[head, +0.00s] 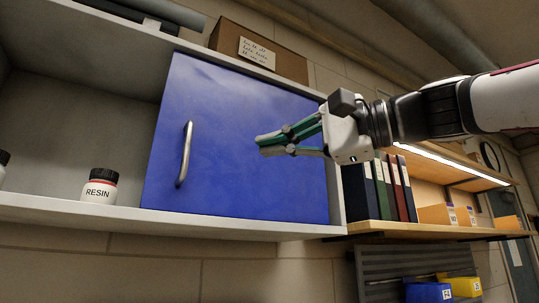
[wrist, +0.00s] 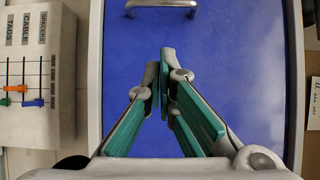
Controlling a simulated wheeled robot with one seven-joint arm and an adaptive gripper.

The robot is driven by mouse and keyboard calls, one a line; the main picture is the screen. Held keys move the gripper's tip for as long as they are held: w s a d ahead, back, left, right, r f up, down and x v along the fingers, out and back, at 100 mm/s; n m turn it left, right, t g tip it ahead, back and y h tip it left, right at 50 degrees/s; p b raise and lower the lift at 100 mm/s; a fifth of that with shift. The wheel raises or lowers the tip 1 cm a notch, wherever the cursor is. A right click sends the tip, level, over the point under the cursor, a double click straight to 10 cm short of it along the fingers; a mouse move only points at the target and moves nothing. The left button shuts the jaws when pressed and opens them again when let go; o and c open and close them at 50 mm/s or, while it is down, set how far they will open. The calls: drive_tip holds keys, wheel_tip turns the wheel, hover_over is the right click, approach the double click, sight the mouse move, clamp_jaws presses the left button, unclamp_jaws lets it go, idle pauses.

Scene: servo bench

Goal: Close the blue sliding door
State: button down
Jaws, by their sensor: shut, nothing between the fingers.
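The blue sliding door (head: 240,110) covers the right part of a white wall cabinet; the left part stands open. A silver bar handle (head: 184,154) is upright near the door's left edge. My gripper (head: 262,147) is shut and empty, to the right of the handle in the picture and in front of the door. In the wrist view the fingertips (wrist: 162,62) overlap the blue door face (wrist: 235,60), and the handle (wrist: 161,4) shows at the top edge, apart from them. I cannot tell whether the fingertips touch the door.
A resin jar (head: 100,186) stands on the open shelf (head: 75,212), left of the door. A cardboard box (head: 258,50) sits on top of the cabinet. Binders (head: 380,190) stand on a wooden shelf at right. In the wrist view a labelled grey-white unit (wrist: 35,75) lies left of the door.

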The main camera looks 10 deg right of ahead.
sight(213, 151)
drive_tip(key=shift+w+a+p, duration=0.35)
drive_tip(key=shift+w+a, duration=0.35)
drive_tip(key=shift+a, duration=0.85)
drive_tip(key=shift+w+a+p, duration=0.3)
drive_tip(key=shift+w+a, duration=0.35)
drive_tip(key=shift+a, duration=0.9)
drive_tip(key=shift+w+a+p, duration=0.35)
drive_tip(key=shift+w+a, duration=0.35)
drive_tip(key=shift+a, duration=0.85)
drive_tip(key=shift+a, duration=0.1)
